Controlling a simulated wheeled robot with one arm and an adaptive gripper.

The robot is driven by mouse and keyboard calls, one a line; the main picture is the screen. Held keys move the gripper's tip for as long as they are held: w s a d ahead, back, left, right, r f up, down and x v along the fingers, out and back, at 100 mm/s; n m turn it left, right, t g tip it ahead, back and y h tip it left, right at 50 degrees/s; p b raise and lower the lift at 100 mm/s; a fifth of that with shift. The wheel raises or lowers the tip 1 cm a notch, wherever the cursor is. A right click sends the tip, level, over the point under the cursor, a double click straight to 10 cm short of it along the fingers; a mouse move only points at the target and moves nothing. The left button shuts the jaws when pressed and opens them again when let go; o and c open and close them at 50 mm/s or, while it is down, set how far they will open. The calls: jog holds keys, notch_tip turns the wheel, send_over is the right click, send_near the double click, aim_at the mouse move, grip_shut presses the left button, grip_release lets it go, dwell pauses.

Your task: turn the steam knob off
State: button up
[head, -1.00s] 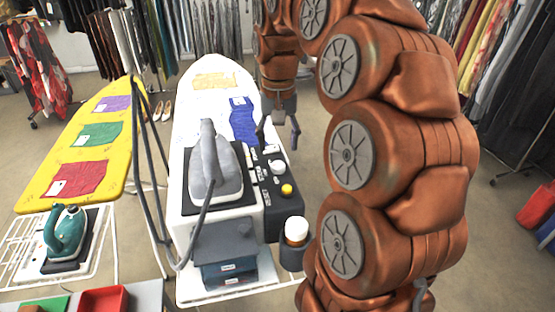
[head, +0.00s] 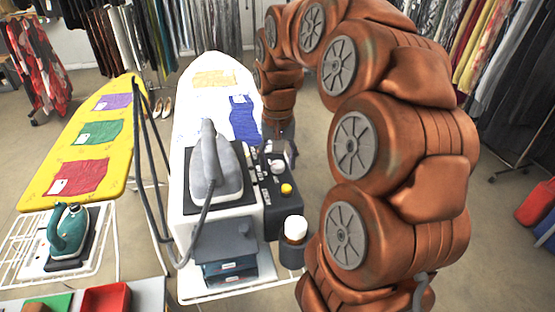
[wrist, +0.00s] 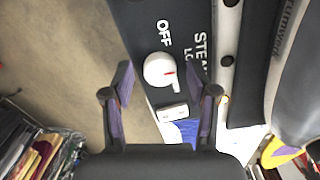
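The knob also shows in the head view (head: 277,167), on the panel to the right of the grey iron. My gripper (wrist: 168,80) is open, with the knob showing between its fingertips and no finger visibly touching it. In the head view my gripper (head: 281,152) is just behind the knob.
A yellow knob (head: 286,189) and a white-capped bottle (head: 296,229) are near the panel's front. The grey iron (head: 216,170) stands close on the left, with its hose. A white switch (wrist: 172,113) is beside the knob.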

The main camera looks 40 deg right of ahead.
grip_shut()
jog(key=shift+n+b, duration=0.3)
jog(key=shift+n, duration=0.1)
jog(key=shift+f+n+b, duration=0.15)
jog(key=shift+n+b, duration=0.4)
jog(key=shift+n, duration=0.45)
jog(key=n+b, duration=0.1)
jog(key=n, duration=0.2)
jog(key=shift+n, duration=0.4)
jog(key=n, duration=0.3)
jog(key=shift+n, duration=2.1)
